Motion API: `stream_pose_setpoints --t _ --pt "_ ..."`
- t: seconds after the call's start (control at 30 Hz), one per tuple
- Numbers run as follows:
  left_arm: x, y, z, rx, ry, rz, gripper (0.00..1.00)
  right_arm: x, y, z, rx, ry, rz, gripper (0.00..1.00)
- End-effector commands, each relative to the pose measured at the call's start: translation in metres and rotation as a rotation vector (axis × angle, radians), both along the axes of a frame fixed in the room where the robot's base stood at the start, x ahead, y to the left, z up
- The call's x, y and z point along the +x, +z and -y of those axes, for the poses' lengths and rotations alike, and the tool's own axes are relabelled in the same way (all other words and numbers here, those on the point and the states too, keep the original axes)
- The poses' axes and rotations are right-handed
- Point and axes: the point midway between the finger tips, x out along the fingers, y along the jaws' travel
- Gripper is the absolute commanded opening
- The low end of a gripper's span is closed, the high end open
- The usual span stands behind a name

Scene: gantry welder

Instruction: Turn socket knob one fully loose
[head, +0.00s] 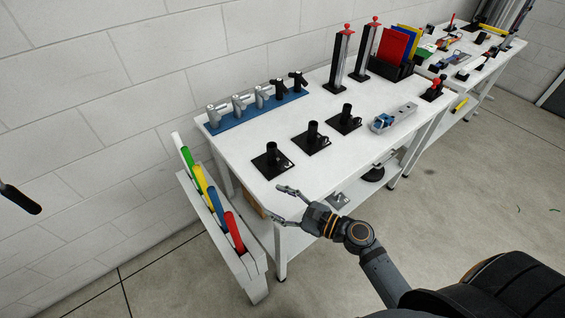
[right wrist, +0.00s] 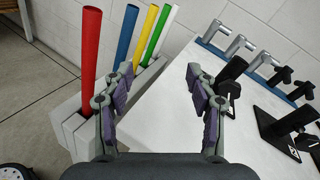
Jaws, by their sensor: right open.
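Three black sockets on square base plates stand in a row on the white table: the near one (head: 272,158), the middle one (head: 313,138) and the far one (head: 346,118). Which is socket one is not marked legibly. My right gripper (head: 277,199) is open and empty at the table's near edge, in front of the near socket and apart from it in the head view. In the right wrist view, the near socket (right wrist: 232,72) shows partly behind the right finger of the gripper (right wrist: 159,75), with a dark knob (right wrist: 233,90) at its side. A dark tip, seemingly of my left arm (head: 20,199), shows at the left edge.
A white rack (head: 248,270) with red, blue, yellow and green tubes stands left of the table. A blue strip (head: 255,112) with several metal and black fittings lies along the table's back. A grey device (head: 395,118) is at right. The front table strip is clear.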

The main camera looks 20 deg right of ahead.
Motion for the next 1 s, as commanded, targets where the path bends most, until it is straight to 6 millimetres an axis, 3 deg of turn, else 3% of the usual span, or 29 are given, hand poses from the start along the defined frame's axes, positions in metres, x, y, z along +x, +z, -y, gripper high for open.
stream_pose_setpoints --t 0.1,0.2,0.3,0.57,0.8,1.0 --pt "-0.001 -0.001 0.000 0.000 0.000 -0.001 0.40 0.028 0.003 0.041 0.473 -0.200 -0.236 0.57" --pt "-0.001 -0.001 0.001 -0.001 0.000 -0.001 0.40 0.041 -0.005 0.070 0.755 -0.318 -0.378 0.57" --pt "-0.001 -0.001 0.001 -0.001 0.000 -0.002 0.40 0.047 -0.012 0.086 0.909 -0.381 -0.454 0.57" --pt "-0.001 0.006 0.001 -0.001 0.000 -0.002 0.40 0.056 -0.012 0.090 0.968 -0.405 -0.478 0.57" --pt "-0.001 0.029 0.001 -0.001 0.001 -0.002 0.40 0.101 -0.008 0.072 0.968 -0.401 -0.477 0.57" --pt "-0.001 0.034 0.001 -0.001 0.001 -0.001 0.40 0.135 -0.012 0.060 0.965 -0.400 -0.477 0.57"
